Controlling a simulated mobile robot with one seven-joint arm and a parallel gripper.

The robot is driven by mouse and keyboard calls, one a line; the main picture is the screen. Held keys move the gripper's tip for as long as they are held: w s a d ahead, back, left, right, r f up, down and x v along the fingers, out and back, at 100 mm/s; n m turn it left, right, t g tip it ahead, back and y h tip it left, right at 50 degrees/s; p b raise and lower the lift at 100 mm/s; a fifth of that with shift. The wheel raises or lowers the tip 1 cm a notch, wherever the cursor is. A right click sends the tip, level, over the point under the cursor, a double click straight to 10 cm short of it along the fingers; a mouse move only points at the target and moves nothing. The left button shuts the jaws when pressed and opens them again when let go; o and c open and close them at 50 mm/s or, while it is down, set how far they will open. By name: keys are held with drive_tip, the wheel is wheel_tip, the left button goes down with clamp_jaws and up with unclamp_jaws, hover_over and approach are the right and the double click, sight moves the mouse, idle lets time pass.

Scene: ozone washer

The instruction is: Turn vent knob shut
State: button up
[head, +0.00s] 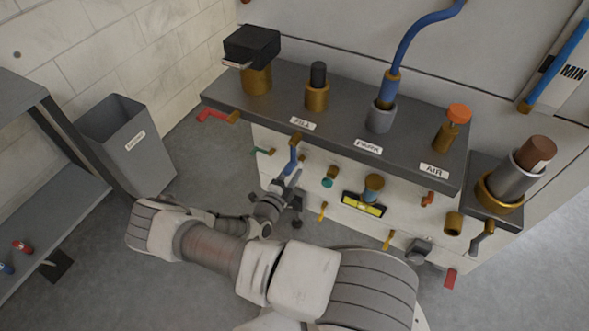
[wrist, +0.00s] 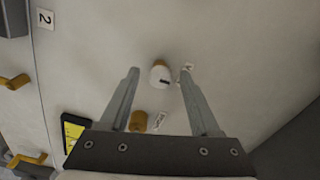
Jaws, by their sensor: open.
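A round white knob (wrist: 159,74) with a black mark and a brass edge is on the pale panel in the wrist view. A small label beside it, partly behind a finger, is too small to read, so I cannot confirm it is the vent knob. My gripper (wrist: 160,71) is open and empty. Its fingertips appear on either side of the knob in the picture; I cannot tell how far they are from the panel. In the head view my gripper (head: 291,187) is close to the cabinet front, and I cannot make out the white knob there.
A brass knob (wrist: 138,121) with a label sits lower, between the fingers' bases. A yellow-faced gauge (head: 363,204) and several small handles crowd the cabinet front. The dark countertop (head: 335,115) overhangs above my gripper. A grey bin (head: 126,147) stands at left, with open floor between.

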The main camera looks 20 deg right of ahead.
drive_tip(key=p+v, duration=0.3)
drive_tip(key=v, duration=1.4)
drive_tip(key=shift+s+a+p, duration=0.2)
drive_tip(key=shift+p, duration=0.1)
drive_tip(key=shift+f, duration=0.1)
